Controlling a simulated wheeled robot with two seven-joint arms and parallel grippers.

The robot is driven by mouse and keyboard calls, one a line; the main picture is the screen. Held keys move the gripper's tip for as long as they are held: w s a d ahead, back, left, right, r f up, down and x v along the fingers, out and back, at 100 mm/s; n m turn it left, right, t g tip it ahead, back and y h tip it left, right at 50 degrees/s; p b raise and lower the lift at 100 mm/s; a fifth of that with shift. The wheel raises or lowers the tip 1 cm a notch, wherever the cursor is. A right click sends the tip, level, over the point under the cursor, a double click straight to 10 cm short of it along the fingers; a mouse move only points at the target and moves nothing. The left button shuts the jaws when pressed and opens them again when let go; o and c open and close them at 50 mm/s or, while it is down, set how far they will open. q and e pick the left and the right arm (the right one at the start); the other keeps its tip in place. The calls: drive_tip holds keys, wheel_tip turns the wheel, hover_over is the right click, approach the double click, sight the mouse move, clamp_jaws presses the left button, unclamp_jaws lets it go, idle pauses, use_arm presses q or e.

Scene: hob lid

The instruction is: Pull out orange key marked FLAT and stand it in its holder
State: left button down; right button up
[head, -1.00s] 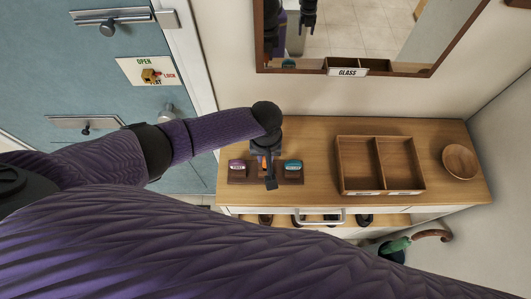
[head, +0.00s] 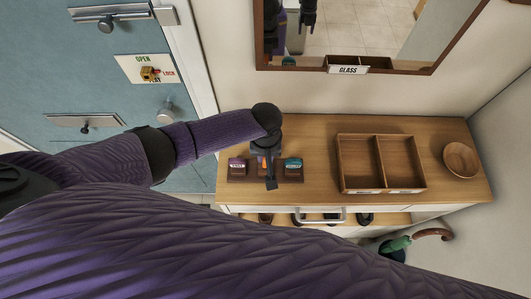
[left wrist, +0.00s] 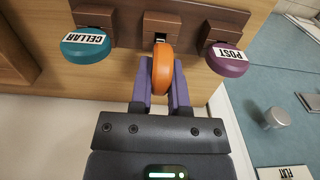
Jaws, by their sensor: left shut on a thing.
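My left gripper (head: 268,172) is shut on the orange key (left wrist: 163,68) at the middle block (left wrist: 162,24) of the wooden key holder (left wrist: 128,28). In the left wrist view its purple fingers press the orange head from both sides. The key is in line with the block's slot; I cannot tell how deep its shaft sits. No lettering shows on its edge-on head. The teal CELLAR key (left wrist: 86,45) and purple POST key (left wrist: 228,60) stand in the blocks on either side. In the head view the gripper mostly covers the orange key (head: 264,161).
The holder stands on a wooden cabinet top (head: 320,125). An empty two-part wooden tray (head: 378,163) and a bowl (head: 460,160) stand to its right. A mirror (head: 370,30) hangs behind. At left, the blue door bears an OPEN/LOCK/FLAT plate (head: 132,68) with a knob.

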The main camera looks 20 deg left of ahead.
use_arm(q)
drive_tip(key=shift+f+b, duration=0.85)
drive_tip(key=shift+f, duration=0.35)
drive_tip(key=c, duration=0.5)
unclamp_jaws()
drive_tip(key=shift+r, duration=0.1)
wheel_tip(320, 180, up, 9)
drive_tip(key=p, duration=0.3)
drive_tip(key=shift+r, duration=0.4)
